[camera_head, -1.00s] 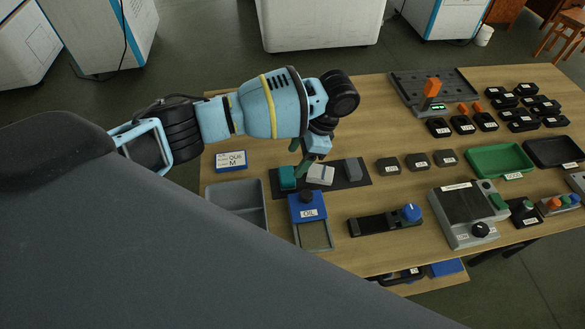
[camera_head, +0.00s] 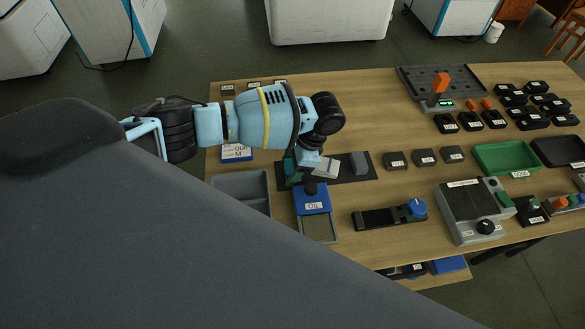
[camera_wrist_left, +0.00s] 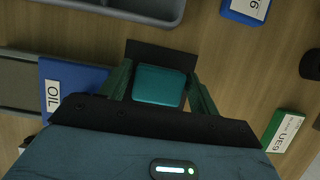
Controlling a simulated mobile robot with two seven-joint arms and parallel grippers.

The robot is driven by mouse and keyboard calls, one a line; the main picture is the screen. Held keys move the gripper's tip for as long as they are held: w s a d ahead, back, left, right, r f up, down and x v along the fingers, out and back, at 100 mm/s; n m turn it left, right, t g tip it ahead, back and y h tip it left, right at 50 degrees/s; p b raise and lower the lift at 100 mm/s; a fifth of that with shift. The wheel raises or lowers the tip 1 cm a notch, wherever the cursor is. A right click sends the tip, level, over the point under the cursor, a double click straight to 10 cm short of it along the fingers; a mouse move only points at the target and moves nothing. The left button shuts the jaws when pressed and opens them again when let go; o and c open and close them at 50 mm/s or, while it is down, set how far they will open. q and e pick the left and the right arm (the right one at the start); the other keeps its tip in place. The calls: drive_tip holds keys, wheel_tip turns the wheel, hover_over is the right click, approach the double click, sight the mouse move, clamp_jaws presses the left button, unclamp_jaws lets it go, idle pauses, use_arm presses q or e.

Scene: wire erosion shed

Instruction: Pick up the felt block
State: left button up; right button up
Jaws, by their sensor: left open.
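A teal block (camera_wrist_left: 158,86), most likely the felt block, lies on a dark strip (camera_wrist_left: 150,52) in the left wrist view. My left gripper (camera_wrist_left: 160,80) is open, with one green finger on each side of the block. A narrow gap seems to show beside it; I cannot tell if either finger touches. In the head view my left gripper (camera_head: 298,174) is over the left end of the dark strip (camera_head: 372,172) and mostly hides the teal block. A pale block (camera_head: 326,168) and a grey block (camera_head: 359,163) sit further right on the strip. My right gripper is out of view.
A blue OIL box (camera_head: 313,201) stands just in front of the strip. A grey bin (camera_head: 240,184) is at its left. A black fixture with a blue knob (camera_head: 417,207) lies to the right. Small dark blocks (camera_head: 396,160) stand right of the strip; bare wood lies behind it.

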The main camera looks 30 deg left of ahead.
sight(291, 165)
use_arm(q)
drive_tip(key=shift+c, duration=0.4)
drive_tip(key=c, duration=0.7)
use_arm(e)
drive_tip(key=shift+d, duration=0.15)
